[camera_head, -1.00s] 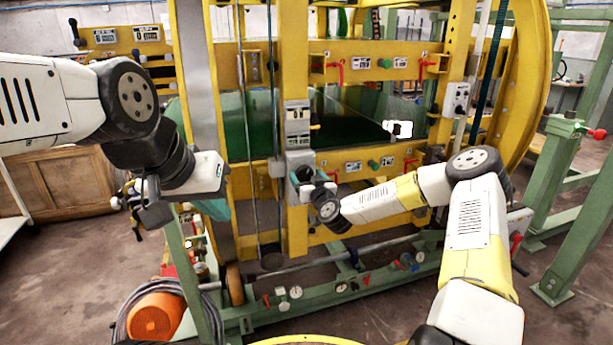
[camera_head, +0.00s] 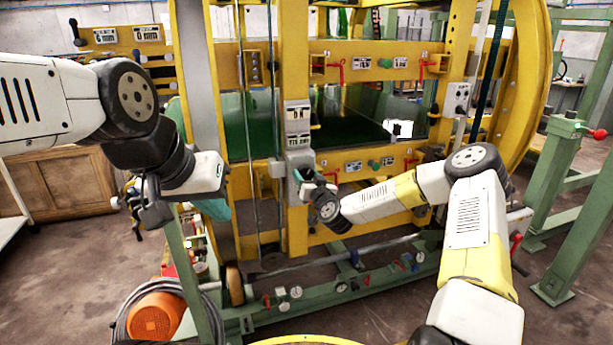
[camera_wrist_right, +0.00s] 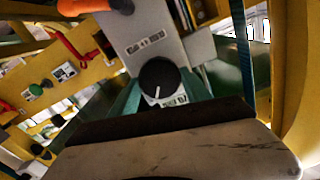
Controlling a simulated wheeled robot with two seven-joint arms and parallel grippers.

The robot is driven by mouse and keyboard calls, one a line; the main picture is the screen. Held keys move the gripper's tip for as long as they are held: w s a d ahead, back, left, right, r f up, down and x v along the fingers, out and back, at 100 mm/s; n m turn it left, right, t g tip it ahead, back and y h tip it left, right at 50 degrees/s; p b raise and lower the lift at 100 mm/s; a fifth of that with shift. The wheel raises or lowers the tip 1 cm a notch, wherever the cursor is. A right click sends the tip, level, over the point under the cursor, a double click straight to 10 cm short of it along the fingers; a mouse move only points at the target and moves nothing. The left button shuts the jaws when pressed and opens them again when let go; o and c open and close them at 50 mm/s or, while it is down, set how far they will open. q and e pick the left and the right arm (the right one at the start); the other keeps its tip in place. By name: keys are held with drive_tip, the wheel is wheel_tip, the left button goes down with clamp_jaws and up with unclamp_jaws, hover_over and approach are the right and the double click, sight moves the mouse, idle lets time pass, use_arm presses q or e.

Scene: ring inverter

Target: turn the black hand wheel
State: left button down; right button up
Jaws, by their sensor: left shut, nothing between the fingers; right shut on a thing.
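The black round hand wheel (camera_wrist_right: 160,78), with a white line on its face, shows in the right wrist view against a grey panel. The teal fingers of my right gripper (camera_wrist_right: 160,96) stand on both sides of it, and the gripper is shut on it. In the head view my right gripper (camera_head: 303,180) is at the grey box on the yellow post, and the wheel is hidden behind it. My left gripper (camera_head: 135,208) is shut and empty at the left, well away from the wheel.
The yellow machine frame (camera_head: 292,80) stands straight ahead. Red handles (camera_head: 334,66) and green buttons sit on its crossbars. A grey pipe and gauges (camera_head: 295,291) run low in front. An orange round part (camera_head: 155,316) lies at lower left. A green stand (camera_head: 560,180) is at right.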

drive_tip(key=m, duration=0.4)
drive_tip(key=shift+d+m, duration=0.1)
drive_tip(key=shift+m, duration=0.2)
drive_tip(key=m, duration=0.4)
drive_tip(key=shift+m, duration=0.3)
drive_tip(key=o, duration=1.4)
drive_tip(key=v, duration=0.7)
drive_tip(key=shift+s+d, duration=0.15)
drive_tip(key=shift+s, duration=0.2)
